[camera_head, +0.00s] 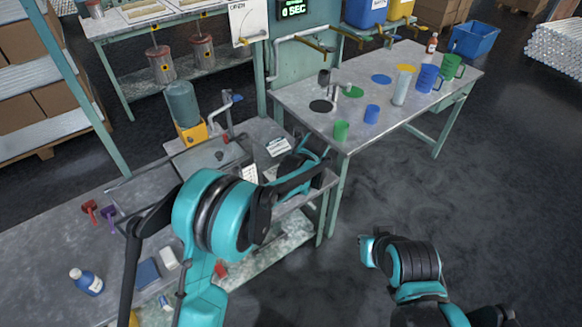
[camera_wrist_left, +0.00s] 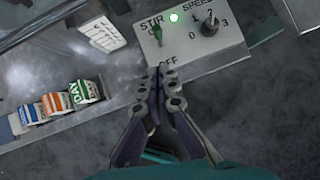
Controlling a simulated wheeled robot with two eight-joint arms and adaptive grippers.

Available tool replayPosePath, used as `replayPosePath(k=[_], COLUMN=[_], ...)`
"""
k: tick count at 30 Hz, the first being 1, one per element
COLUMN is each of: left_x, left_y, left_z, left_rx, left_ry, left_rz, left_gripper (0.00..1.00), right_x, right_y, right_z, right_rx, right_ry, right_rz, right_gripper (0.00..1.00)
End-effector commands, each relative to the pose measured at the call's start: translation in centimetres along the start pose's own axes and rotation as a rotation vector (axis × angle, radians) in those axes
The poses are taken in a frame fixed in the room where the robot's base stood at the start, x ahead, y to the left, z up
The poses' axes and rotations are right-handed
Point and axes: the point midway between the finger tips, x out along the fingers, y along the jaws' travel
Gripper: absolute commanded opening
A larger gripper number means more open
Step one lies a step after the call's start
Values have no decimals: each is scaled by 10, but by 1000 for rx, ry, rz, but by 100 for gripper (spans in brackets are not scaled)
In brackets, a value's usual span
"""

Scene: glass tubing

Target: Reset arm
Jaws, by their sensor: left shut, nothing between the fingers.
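My left arm reaches in from the bottom left of the head view, its teal elbow in front of the left bench. In the left wrist view my left gripper (camera_wrist_left: 163,75) is shut and empty, its fingertips together just at the lower edge of a grey control box (camera_wrist_left: 190,48). The box has a STIR switch (camera_wrist_left: 156,34), a speed knob (camera_wrist_left: 210,27) and a lit green light. Whether the fingertips touch the box cannot be told. In the head view the left fingers are hard to make out. My right arm is at the lower right; its fingers do not show.
The left bench (camera_head: 50,235) holds a blue-white bottle (camera_head: 86,281) and red and purple tools. The right table (camera_head: 430,105) carries several coloured cups. Small cartons (camera_wrist_left: 58,104) sit left of the gripper. Open floor (camera_head: 500,210) lies on the right.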

Motion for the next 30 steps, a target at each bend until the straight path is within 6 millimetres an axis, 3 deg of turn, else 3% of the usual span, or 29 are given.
replayPosePath(k=[15,19,23,30], left_x=[-1,-12,-46,-128], left_y=[0,10,43,133], left_z=[0,6,18,20], left_rx=[-1,-69,-301,-962], left_ry=[0,4,21,77], left_rz=[0,-4,-17,-46], left_gripper=[0,0,0,0], right_x=[0,0,0,0], right_y=[0,0,0,0], right_z=[0,0,0,0], right_rx=[0,0,0,0], right_ry=[0,0,0,0], right_rz=[0,0,0,0], right_gripper=[0,0,0,0])
